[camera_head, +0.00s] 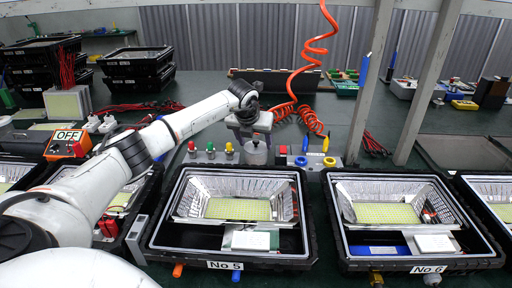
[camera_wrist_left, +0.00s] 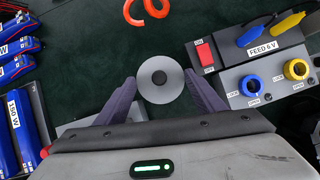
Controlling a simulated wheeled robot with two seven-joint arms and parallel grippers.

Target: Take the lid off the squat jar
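The squat jar (camera_head: 257,156) is a small grey cylinder on the bench behind the No 5 housing. In the left wrist view the left gripper (camera_wrist_left: 160,80) is open, with one finger on each side of the lid and nothing clearly held. Whether the fingers touch the lid cannot be told. My right gripper is not in view.
The No 5 housing (camera_head: 225,265) and No 6 housing (camera_head: 428,268) stand in front. A panel with coloured buttons (camera_head: 212,157) is left of the jar; a FEED 6 V panel (camera_wrist_left: 236,88) is close on its right. An orange coiled hose (camera_head: 316,48) hangs behind.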

